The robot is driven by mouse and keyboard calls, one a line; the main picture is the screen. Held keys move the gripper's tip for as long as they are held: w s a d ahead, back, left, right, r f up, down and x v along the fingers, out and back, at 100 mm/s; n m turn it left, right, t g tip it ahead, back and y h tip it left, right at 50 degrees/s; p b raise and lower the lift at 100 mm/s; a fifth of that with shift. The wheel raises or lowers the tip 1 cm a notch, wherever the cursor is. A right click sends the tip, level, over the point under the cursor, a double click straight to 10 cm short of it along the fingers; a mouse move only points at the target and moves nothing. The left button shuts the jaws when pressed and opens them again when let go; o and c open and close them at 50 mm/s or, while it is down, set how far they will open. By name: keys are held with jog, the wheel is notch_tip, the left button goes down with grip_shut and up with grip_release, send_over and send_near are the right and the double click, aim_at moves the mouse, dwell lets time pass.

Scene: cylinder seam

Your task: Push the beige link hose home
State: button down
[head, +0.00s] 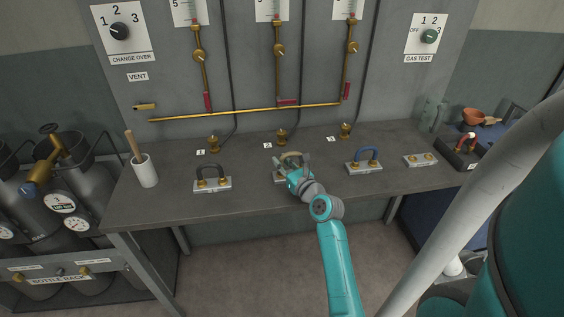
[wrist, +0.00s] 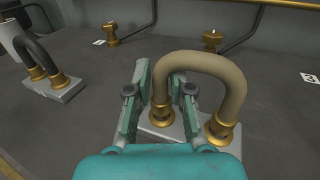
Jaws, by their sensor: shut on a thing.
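The beige link hose (wrist: 205,58) is an upright arch on a pale block (wrist: 174,132) with two brass sockets. Its legs stand at the sockets; I cannot tell how deep they sit. In the head view the beige hose (head: 291,154) shows at the middle of the bench, partly hidden by my gripper (head: 290,171). In the wrist view my gripper (wrist: 158,88) has one finger on each side of the hose's left leg and is shut on it. The right leg (wrist: 232,102) stands free of the fingers.
A black hose (head: 211,171) on its block stands left, a blue hose (head: 367,155) right. An empty block (head: 420,160) lies farther right. Brass fittings (head: 281,137) line the bench behind. A white pot (head: 146,171) stands at the left end. Bare bench (head: 330,180) lies between the blocks.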

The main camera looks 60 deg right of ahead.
jog(key=shift+f, duration=0.55)
dwell(0.5)
jog(key=c, duration=0.9)
grip_release()
jog(key=shift+c, duration=0.2)
jog(key=v, duration=1.2)
